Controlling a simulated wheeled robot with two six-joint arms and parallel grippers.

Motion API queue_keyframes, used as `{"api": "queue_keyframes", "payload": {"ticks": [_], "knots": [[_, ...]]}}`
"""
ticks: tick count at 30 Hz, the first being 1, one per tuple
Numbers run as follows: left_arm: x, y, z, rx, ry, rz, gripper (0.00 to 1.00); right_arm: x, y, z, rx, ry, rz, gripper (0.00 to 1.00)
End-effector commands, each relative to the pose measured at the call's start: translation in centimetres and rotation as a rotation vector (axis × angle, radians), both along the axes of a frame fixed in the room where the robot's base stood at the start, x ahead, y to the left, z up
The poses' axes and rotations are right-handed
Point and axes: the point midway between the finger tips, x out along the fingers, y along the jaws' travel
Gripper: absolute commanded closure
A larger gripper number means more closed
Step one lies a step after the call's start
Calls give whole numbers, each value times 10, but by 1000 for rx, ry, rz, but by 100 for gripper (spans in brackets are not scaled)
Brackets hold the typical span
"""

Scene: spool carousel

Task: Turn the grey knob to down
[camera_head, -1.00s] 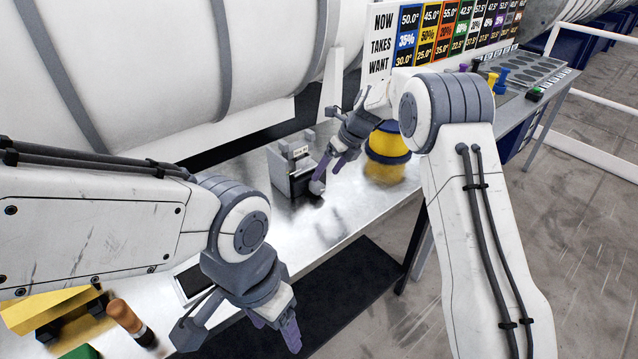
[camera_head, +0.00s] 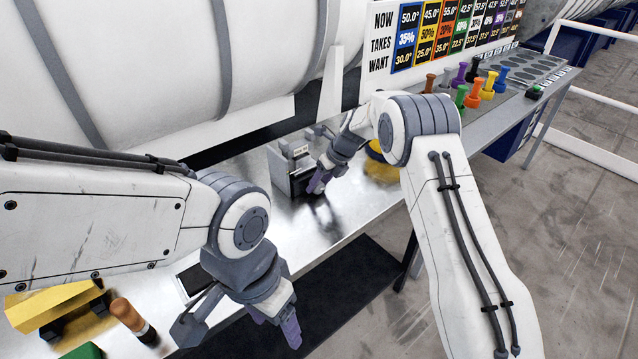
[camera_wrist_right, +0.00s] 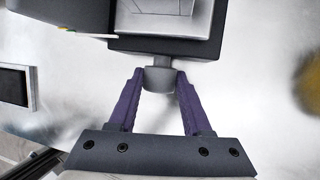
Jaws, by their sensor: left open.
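The grey knob (camera_wrist_right: 160,80) sticks out from the front of a dark grey box in the right wrist view. The box (camera_head: 284,178) stands on the metal bench in the head view. My right gripper (camera_wrist_right: 160,72) has its purple fingers on both sides of the knob, and the knob fills the gap between the tips. In the head view this gripper (camera_head: 318,188) is at the box's front and hides the knob. The knob's pointing direction cannot be read. My left gripper (camera_head: 238,330) is open and empty, low over the bench's front edge.
A yellow round object (camera_head: 382,170) stands right of the box, partly behind my right arm.

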Motion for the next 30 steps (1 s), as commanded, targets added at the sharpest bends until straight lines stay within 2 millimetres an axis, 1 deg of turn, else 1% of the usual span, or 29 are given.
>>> {"api": "queue_keyframes", "payload": {"ticks": [2, 5, 8, 9, 12, 16, 19, 21, 24, 30], "knots": [[0, 0, 1, 0, 0, 0, 32, 0, 0, 1, -3, -2, 1, 100], [0, 0, 8, 0, 0, 0, 32, -1, 1, 3, -27, -17, 0, 100], [0, 0, 23, 0, 0, 0, 32, -2, 2, 7, -85, -56, 2, 100], [0, 0, 31, 0, 0, 0, 32, -3, 2, 8, -114, -75, 2, 100], [0, 0, 47, 0, 0, 0, 32, -3, 2, 7, -179, -120, 2, 100], [0, 0, 62, 0, 0, 1, 32, -3, 1, 5, -239, -161, -2, 100], [0, 0, 68, 0, 0, 1, 32, -3, 2, 2, -271, -184, -1, 100], [0, 0, 66, 0, 0, 2, 32, -3, 3, 0, -287, -200, 1, 100], [0, 0, 47, 0, 0, 2, 32, -1, 5, -6, -306, -224, 5, 100], [0, 0, 16, 0, 0, 1, 32, 0, 9, -7, -330, -249, 13, 100]]}}
